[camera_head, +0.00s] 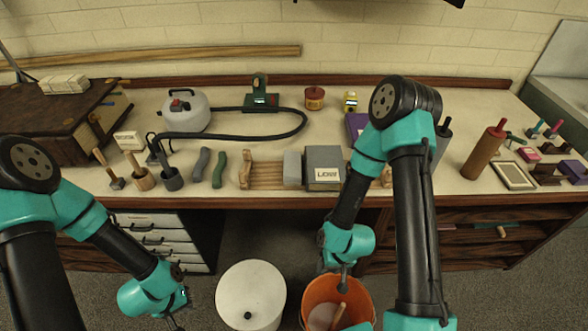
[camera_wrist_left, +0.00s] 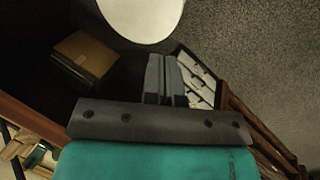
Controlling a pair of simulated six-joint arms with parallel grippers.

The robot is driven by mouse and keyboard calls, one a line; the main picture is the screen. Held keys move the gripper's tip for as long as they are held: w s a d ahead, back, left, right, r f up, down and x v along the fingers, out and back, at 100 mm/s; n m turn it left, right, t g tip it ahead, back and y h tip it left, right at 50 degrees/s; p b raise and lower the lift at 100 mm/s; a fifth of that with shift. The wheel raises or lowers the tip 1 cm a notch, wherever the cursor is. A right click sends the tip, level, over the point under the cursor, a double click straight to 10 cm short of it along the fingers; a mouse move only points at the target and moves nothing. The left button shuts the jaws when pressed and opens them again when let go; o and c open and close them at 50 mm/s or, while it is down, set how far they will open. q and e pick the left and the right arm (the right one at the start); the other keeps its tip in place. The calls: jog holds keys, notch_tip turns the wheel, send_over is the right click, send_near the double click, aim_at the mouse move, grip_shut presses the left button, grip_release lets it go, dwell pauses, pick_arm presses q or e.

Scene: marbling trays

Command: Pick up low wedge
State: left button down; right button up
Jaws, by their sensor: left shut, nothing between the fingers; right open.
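My right gripper (camera_head: 343,281) points down over the orange bucket, in front of and below the block. It is open; its fingertips are small and partly hidden by the arm.
A lighter grey block (camera_head: 292,168) and a wooden rack (camera_head: 265,175) stand left of the labelled block. My right arm passes close on its right. A white bucket (camera_head: 250,295) and an orange bucket (camera_head: 322,287) stand on the floor before the bench. A black hose (camera_head: 240,136) curves behind.

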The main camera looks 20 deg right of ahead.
dwell(0.3)
pick_arm(q)
jog(key=shift+c, duration=2.2)
grip_release()
